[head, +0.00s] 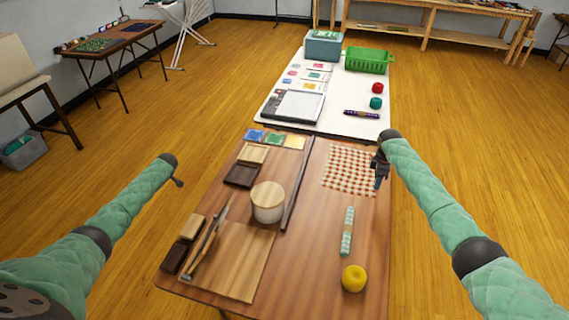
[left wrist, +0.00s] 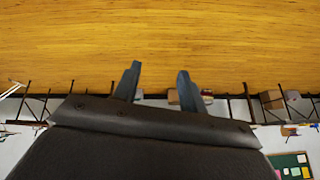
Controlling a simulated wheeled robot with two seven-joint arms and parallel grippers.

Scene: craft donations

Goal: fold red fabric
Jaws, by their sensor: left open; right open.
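The red fabric (head: 349,171) is a red and white checked cloth. It lies spread out flat at the far right of the brown table in the head view. My right gripper (head: 378,182) is at the cloth's right edge, near the table's right side, pointing down. It is open; whether it touches the cloth I cannot tell. My left gripper (head: 179,184) is off the table's left side, over the floor, away from the cloth. In the left wrist view its two fingers (left wrist: 156,84) are apart with nothing between them.
The brown table (head: 318,240) also holds a lidded pot (head: 267,202), a wooden board (head: 232,262), a dark bar (head: 299,183), a patterned roll (head: 347,232) and a yellow roll (head: 354,279). A white table (head: 340,85) with a green basket (head: 368,60) stands behind.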

